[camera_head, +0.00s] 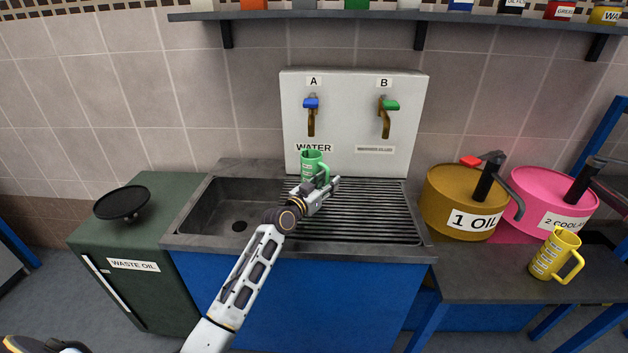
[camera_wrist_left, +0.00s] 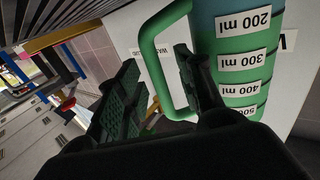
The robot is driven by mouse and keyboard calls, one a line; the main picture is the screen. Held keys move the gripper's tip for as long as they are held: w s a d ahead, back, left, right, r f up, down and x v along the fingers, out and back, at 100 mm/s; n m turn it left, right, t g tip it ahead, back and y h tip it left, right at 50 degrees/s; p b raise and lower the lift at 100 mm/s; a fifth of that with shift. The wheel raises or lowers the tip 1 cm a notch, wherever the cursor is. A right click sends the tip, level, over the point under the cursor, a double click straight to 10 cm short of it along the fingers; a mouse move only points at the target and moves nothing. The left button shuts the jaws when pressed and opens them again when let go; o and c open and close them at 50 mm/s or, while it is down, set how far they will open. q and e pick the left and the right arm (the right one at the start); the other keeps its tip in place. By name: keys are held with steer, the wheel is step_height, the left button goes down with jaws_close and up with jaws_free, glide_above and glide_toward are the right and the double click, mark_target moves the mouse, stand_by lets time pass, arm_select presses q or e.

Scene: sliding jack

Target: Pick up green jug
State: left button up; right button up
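The green jug (camera_head: 309,162) stands upright at the back of the sink unit, below the blue tap A. In the left wrist view the jug (camera_wrist_left: 236,76) is close, with white volume labels and its green handle (camera_wrist_left: 150,62) toward the fingers. My left gripper (camera_head: 328,185) is at the handle side of the jug. In the wrist view its fingers (camera_wrist_left: 157,95) are apart, one outside the handle and the other at the gap between handle and body. I cannot tell whether either touches it. My right gripper is not in view.
The sink basin (camera_head: 228,222) lies left of the ribbed drainboard (camera_head: 385,215). A yellow jug (camera_head: 557,254), an oil drum (camera_head: 450,196) and a pink coolant drum (camera_head: 550,200) stand right. A waste oil cabinet (camera_head: 125,290) stands left. A shelf (camera_head: 350,16) runs above.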

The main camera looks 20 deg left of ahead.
arm_select(q)
steer(key=shift+w+d, duration=0.1)
steer(key=shift+w, duration=0.1)
stand_by(0.4)
jaws_close()
